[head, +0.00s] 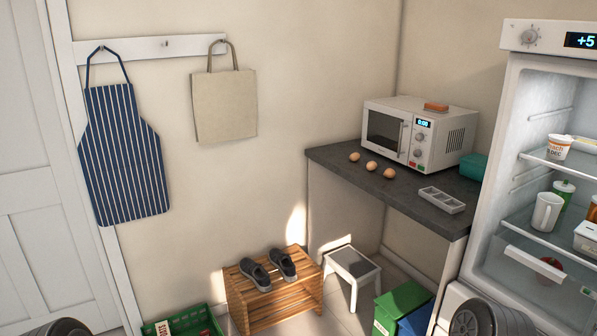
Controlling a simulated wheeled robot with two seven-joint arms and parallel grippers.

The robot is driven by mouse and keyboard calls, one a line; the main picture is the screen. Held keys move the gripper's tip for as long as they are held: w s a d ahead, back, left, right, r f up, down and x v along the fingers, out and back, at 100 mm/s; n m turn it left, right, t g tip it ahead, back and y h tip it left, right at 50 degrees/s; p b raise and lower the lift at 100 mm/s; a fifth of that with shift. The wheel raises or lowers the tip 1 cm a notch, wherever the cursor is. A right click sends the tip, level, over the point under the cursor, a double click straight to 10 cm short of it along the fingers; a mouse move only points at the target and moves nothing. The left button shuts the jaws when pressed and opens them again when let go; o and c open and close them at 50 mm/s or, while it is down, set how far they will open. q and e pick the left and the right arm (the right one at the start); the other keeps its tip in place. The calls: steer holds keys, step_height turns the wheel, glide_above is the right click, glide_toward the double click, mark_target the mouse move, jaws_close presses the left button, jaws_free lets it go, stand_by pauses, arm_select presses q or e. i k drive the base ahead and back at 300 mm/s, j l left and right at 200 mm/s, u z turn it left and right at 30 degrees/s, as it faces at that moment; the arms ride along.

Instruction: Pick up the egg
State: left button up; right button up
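Three brown eggs lie in a row on the dark counter (335,163), in front of the microwave: a left egg (354,157), a middle egg (372,166) and a right egg (389,173). They sit a little apart from each other. A light grey tray with compartments (441,200) lies on the counter to their right and looks empty. Neither of my grippers is in view; only rounded dark parts, likely of my arms, show at the bottom edge.
A white microwave (418,134) with an orange sponge-like block (436,106) on top stands behind the eggs. A teal box (473,166) is beside it. An open fridge (540,200) stands right. Below are a white stool (352,264), a wooden shoe rack (272,305) and a green bin (403,298).

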mark_target(356, 155)
steer(key=i+j+z, duration=0.15)
steer(key=i+z, duration=0.15)
steer(key=i, duration=0.15)
steer(key=i+j+z, duration=0.45)
steer(key=z, duration=0.25)
steer(key=i+j+z, duration=0.2)
steer(key=z, duration=0.2)
steer(key=i+j+z, duration=0.15)
steer(key=z, duration=0.2)
steer(key=i+j+z, duration=0.15)
steer(key=j, duration=0.55)
steer(key=i+j+z, duration=0.15)
steer(key=j, duration=0.5)
steer(key=j+z, duration=0.1)
steer(key=j, duration=0.6)
steer(key=i, duration=0.05)
